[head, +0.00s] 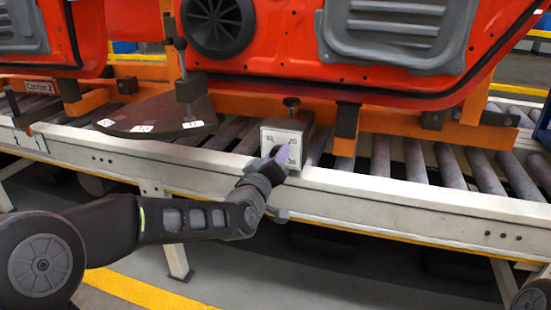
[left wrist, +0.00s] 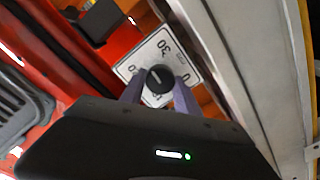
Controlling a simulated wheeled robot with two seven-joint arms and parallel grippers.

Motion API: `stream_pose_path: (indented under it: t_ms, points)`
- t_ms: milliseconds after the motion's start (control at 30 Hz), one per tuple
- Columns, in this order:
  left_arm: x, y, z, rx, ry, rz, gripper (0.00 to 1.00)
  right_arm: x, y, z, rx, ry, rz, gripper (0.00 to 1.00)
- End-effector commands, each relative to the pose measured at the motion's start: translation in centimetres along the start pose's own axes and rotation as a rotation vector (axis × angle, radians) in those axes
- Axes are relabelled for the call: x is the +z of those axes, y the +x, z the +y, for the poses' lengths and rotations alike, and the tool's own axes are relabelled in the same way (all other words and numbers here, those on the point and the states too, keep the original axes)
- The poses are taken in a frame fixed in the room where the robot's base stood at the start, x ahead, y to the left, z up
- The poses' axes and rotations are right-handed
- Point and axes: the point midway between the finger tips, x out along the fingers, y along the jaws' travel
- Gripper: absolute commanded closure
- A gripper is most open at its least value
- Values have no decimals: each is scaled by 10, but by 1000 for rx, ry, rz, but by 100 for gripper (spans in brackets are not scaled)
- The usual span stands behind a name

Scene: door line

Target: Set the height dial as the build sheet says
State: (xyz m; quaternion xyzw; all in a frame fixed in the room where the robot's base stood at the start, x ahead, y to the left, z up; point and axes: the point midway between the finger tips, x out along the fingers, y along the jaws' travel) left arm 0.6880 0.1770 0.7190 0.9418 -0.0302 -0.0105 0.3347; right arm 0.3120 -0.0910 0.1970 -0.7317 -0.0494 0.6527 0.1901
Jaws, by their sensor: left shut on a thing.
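In the left wrist view the white plate (left wrist: 137,63) shows a clear "30" and other figures partly covered. Its round black knob (left wrist: 159,79) carries a short pale line; I cannot tell which number it points to. My left gripper (head: 281,158) reaches the dial's front from below. In the left wrist view its two purple-grey fingers (left wrist: 160,88) are shut on the knob, one on each side. My right gripper is not in view. I see no build sheet.
A red door panel (head: 285,65) hangs over the rollers (head: 405,160) on an orange carrier (head: 425,128). Left of the dial is a dark quarter-round plate (head: 160,115) with white labels and an upright lever (head: 183,70). The floor (head: 330,270) in front is clear.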

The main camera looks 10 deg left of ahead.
Motion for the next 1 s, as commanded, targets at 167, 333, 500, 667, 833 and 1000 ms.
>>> stream_pose_path:
  t_ms: [167, 333, 500, 667, 833, 1000]
  points:
    - [2, 0, 1, 1, 166, -4, 100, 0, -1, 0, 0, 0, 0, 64]
    - [2, 0, 1, 1, 328, -4, 100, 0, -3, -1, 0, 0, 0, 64]
    - [2, 0, 1, 0, 473, -5, 100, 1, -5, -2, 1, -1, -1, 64]
    - [2, 0, 1, 0, 582, -4, 100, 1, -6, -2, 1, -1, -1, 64]
    - [2, 0, 1, 0, 658, -5, 100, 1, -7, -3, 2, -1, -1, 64]
    - [3, 0, 1, 0, 693, -5, 100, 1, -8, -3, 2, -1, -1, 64]
